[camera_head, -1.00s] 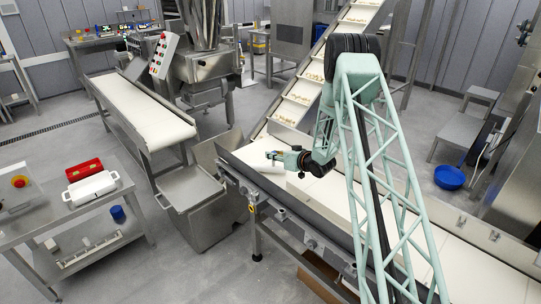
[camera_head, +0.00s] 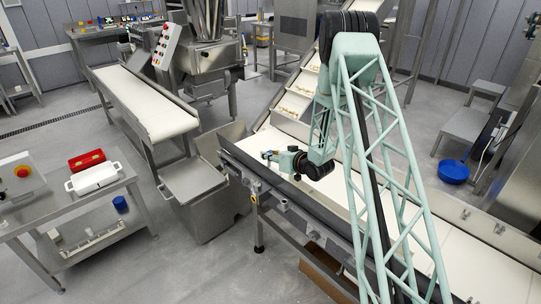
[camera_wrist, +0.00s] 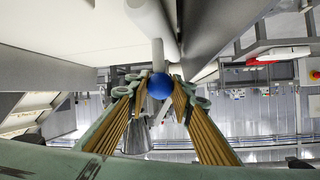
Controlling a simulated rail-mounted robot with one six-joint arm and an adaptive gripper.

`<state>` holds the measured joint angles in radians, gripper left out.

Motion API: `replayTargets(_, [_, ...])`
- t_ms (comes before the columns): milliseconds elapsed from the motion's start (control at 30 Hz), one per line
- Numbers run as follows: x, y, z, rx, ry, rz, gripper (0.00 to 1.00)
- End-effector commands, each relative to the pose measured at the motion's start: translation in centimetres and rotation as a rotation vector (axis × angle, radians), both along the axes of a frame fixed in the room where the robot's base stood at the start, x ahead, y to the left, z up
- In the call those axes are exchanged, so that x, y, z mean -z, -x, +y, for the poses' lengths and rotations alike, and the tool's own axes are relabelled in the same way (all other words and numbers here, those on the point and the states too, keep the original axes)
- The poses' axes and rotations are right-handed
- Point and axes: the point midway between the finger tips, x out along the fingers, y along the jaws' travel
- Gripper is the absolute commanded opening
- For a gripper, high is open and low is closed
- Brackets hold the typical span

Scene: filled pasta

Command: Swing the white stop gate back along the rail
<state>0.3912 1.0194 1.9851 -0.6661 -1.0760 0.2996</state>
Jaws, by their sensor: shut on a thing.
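In the wrist view, a blue ball knob (camera_wrist: 160,86) sits between the two fingers of my gripper (camera_wrist: 160,80), which is shut on it. A short pale stem runs from the knob to a white rounded bar (camera_wrist: 150,18), which looks like the stop gate and lies beside a long grey rail (camera_wrist: 215,25). In the head view, my gripper (camera_head: 268,156) is low over the near side of the white conveyor, close to its dark side rail (camera_head: 300,196). The knob and most of the gate are too small or hidden to make out there.
An inclined conveyor with pasta (camera_head: 292,105) rises behind my arm. A grey bin (camera_head: 205,195) stands left of the rail, beside another white belt (camera_head: 150,105). A steel table with a white container (camera_head: 95,179) is at far left. A blue bowl (camera_head: 453,171) stands right.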

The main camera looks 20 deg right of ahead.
Motion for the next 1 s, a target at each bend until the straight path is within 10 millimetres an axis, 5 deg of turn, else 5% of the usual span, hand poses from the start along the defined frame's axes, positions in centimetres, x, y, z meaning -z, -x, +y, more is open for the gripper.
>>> replayTargets(267, [-0.1, -0.1, 0.2, -0.003, 0.0, -0.002, 0.03])
replayTargets(300, [-0.1, -0.1, 0.2, -0.003, 0.0, -0.002, 0.25])
replayTargets(433, [-0.1, -0.1, 0.1, -0.002, 0.0, -0.001, 0.35])
replayTargets(1000, [-0.4, 0.9, -0.2, 0.0, -0.001, 0.001, 0.35])
